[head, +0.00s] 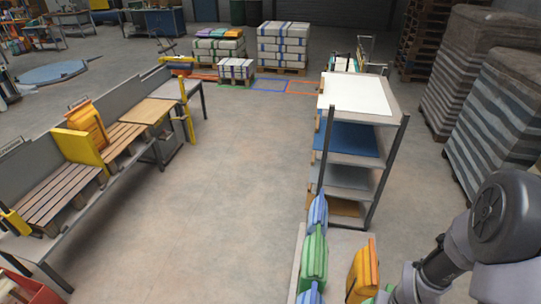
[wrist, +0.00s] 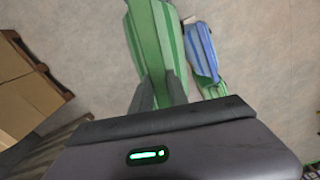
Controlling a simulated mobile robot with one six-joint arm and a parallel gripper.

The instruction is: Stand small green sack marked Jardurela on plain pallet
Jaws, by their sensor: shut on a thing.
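My gripper (wrist: 158,90) is shut on a striped green sack (wrist: 147,35) in the wrist view, with a finger on each side of it. No name can be read on the sack. In the head view my arm enters at the lower right, and the gripper is not clearly visible. Another green sack (head: 314,258) stands at the bottom of the head view, between two blue sacks (head: 318,212). I cannot tell which pallet is the plain one. Loaded pallets (head: 237,81) stand at the back.
An orange sack (head: 363,272) stands right of the green one. A shelf rack (head: 362,97) stands beyond them. A slatted bench (head: 45,195) with an orange sack (head: 88,122) runs along the left. Wrapped stacks (head: 500,115) stand at right. The middle floor is clear.

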